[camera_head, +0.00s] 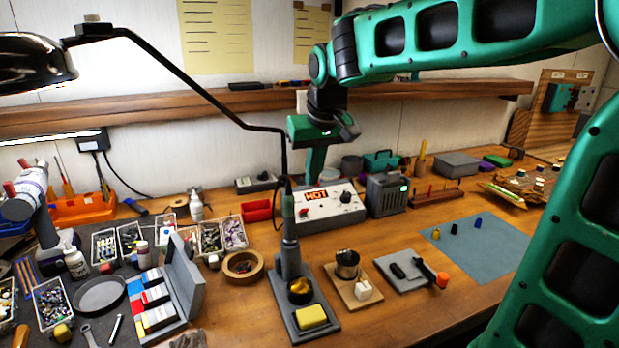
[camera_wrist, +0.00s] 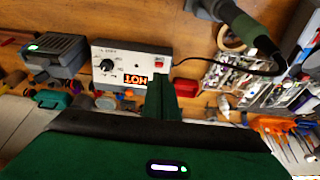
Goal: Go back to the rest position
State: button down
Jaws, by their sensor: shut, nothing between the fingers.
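My gripper (camera_head: 313,175) hangs from my green arm in the upper middle of the head view, pointing down in front of the back wall.
A desk lamp (camera_head: 130,35) arm reaches in from the left. A wooden shelf (camera_head: 430,92) runs behind my gripper. Parts trays (camera_head: 222,237), a grey fume box (camera_head: 386,195) and a blue mat (camera_head: 480,248) with small pieces lie on the bench. Bare wood shows at the front.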

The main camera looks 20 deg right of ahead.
jog(key=s+d+f+m+g, duration=0.1)
jog(key=s+d+f, duration=0.2)
jog(key=s, duration=0.4)
jog(key=s+d+f+m+g, duration=0.1)
jog(key=s+d+f+m, duration=0.1)
jog(key=s+d, duration=0.4)
jog(key=s+d+f+m+g, duration=0.1)
jog(key=s+d+f, duration=0.3)
jog(key=s, duration=0.5)
jog(key=shift+d+f+m, duration=0.25)
jog(key=shift+f+m, duration=0.05)
jog(key=shift+f, duration=0.1)
jog(key=shift+m+g, duration=0.5)
jog(key=shift+m, duration=0.2)
jog(key=s+f, duration=0.1)
jog(key=s, duration=0.1)
jog(key=s+f, duration=0.1)
jog(key=s, duration=0.2)
jog(key=s+f, duration=0.1)
jog(key=s, duration=0.2)
jog(key=shift+d+f, duration=0.2)
jog(key=shift+f, duration=0.2)
